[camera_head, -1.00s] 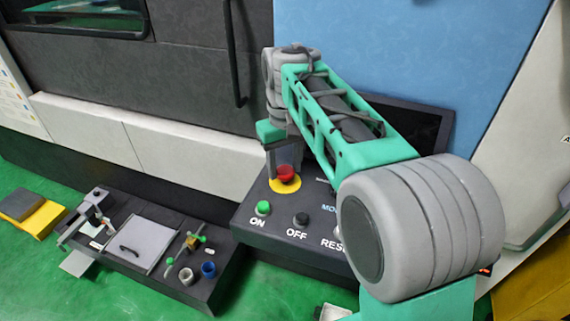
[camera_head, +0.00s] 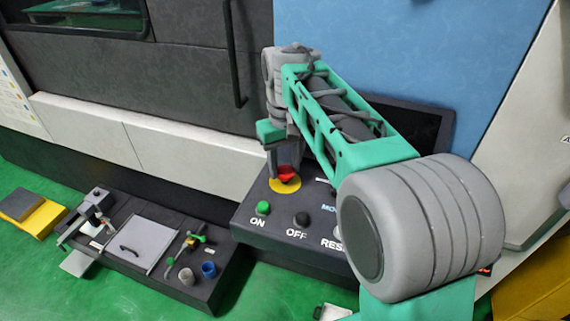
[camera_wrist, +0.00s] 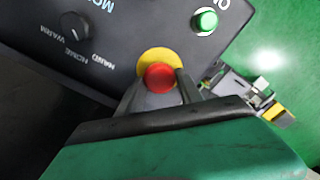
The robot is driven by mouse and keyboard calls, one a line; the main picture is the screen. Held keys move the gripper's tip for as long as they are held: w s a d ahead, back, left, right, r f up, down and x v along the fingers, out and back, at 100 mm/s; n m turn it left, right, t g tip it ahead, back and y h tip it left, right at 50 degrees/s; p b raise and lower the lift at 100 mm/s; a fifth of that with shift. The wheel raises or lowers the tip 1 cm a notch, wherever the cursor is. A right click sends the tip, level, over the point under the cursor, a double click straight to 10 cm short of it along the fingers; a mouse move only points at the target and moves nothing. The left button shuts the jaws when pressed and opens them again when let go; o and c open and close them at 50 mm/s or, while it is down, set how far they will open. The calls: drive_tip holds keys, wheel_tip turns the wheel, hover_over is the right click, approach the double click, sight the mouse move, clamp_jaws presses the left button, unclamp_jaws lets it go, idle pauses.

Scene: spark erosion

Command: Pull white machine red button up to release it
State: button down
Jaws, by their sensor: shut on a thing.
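The red button (camera_head: 286,173) sits on a yellow disc (camera_head: 284,187) on the dark control panel (camera_head: 262,233) of the white machine. My gripper (camera_head: 285,168) points down at the button, with its fingers on either side of it. In the wrist view the red button (camera_wrist: 160,77) lies between the two finger ends (camera_wrist: 158,88), with the yellow disc (camera_wrist: 157,56) behind it. My gripper is shut on the red button. The fingers hide part of the button in the head view.
Near the button are a green ON button (camera_head: 263,208), a black OFF button (camera_head: 302,219) and a dark knob (camera_wrist: 75,25). A dark screen (camera_head: 418,128) stands behind my arm. A low tool tray (camera_head: 180,287) lies to the left on the green floor.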

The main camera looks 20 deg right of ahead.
sight(285, 169)
drive_tip(key=shift+w+r, duration=0.1)
drive_tip(key=shift+r, duration=0.55)
drive_tip(key=c, duration=0.8)
unclamp_jaws()
drive_tip(key=shift+o, duration=0.2)
wheel_tip(285, 169, up, 8)
drive_tip(key=shift+f, duration=0.15)
